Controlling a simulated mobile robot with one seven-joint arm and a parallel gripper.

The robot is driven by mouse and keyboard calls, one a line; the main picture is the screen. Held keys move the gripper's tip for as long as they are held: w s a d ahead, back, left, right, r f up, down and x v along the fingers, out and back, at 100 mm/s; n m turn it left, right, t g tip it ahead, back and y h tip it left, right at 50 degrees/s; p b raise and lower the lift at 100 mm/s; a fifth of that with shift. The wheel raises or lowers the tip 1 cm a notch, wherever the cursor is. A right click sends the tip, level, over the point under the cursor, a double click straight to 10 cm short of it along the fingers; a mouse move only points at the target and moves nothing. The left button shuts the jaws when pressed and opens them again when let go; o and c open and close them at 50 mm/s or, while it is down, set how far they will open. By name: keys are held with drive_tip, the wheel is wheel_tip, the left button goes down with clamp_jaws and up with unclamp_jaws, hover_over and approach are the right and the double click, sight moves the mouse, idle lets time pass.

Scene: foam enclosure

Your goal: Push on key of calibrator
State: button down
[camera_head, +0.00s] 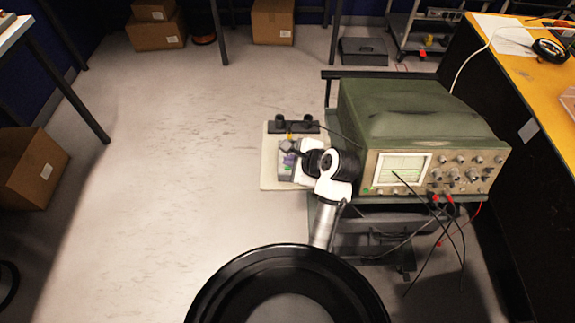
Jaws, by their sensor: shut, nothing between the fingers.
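The calibrator (286,167) is a small grey device with purple and green marks on its face. It lies on a pale board to the left of the oscilloscope. My white and black arm reaches up from my round black base and bends left over the calibrator. My gripper (291,150) is small and dark, shut and empty, over the upper part of the calibrator. The arm's end hides the calibrator's right side. The on key cannot be made out, and I cannot tell whether the fingertips touch the device.
A green oscilloscope (420,120) with hanging cables stands on a cart just right of my arm. A black holder (293,127) sits at the board's back edge. A yellow-topped bench (545,90) is at right. The floor at left is clear; boxes (30,170) stand around it.

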wheel_tip(320, 180, up, 4)
drive_tip(key=p, duration=0.3)
drive_tip(key=shift+r+p, duration=0.1)
drive_tip(key=shift+p, duration=0.3)
drive_tip(key=shift+r+b, duration=0.3)
drive_tip(key=shift+r, duration=0.45)
idle(0.4)
